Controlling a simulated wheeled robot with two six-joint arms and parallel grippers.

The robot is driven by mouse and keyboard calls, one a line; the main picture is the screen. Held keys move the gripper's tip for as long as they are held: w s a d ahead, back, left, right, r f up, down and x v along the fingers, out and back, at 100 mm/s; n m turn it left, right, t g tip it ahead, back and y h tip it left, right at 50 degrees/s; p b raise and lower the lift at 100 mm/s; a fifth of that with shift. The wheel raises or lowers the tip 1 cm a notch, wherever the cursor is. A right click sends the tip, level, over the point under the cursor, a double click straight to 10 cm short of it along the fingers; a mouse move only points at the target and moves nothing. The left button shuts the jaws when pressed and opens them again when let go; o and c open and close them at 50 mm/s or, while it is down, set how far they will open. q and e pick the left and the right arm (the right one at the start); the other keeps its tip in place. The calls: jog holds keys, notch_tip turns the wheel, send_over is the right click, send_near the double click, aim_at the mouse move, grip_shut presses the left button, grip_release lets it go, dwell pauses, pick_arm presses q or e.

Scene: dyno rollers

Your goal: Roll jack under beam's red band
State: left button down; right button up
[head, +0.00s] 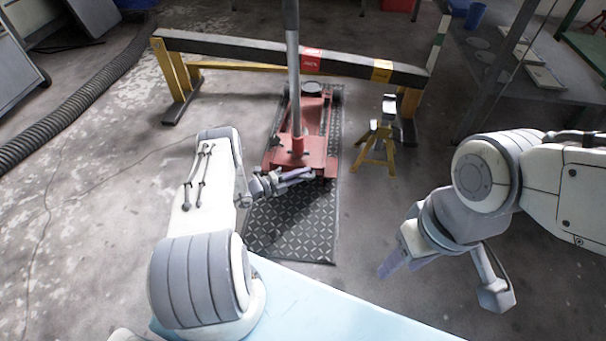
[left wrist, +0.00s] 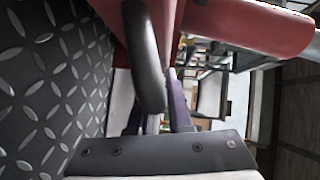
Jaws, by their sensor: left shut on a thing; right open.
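The red jack (head: 318,152) sits on a black diamond-plate mat (head: 290,225), with its long grey handle (head: 293,70) standing up. Its round dark saddle (head: 312,88) is at the far end, a little nearer than the beam (head: 230,47). The beam's red band (head: 311,60) is just right of the handle. My left gripper (head: 297,176) is at the jack's near end, shut on the jack. The left wrist view shows a dark curved bar (left wrist: 145,55) at the fingers; the exact grip is partly hidden. My right gripper (head: 398,264) is open and empty over the floor at right.
A yellow jack stand (head: 375,148) stands right of the mat. A ribbed hose (head: 75,110) runs along the left. A grey bench (head: 500,75) is at right.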

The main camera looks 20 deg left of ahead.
dwell(0.4)
pick_arm(q)
jog(key=shift+w+a+b, duration=0.25)
jog(key=shift+w+b, duration=0.5)
jog(key=c, duration=0.8)
grip_release()
jog(key=shift+c, duration=0.2)
jog(key=p+v, duration=0.4)
jog(key=v, duration=0.6)
jog(key=shift+s+a, duration=0.15)
jog(key=shift+s, duration=0.1)
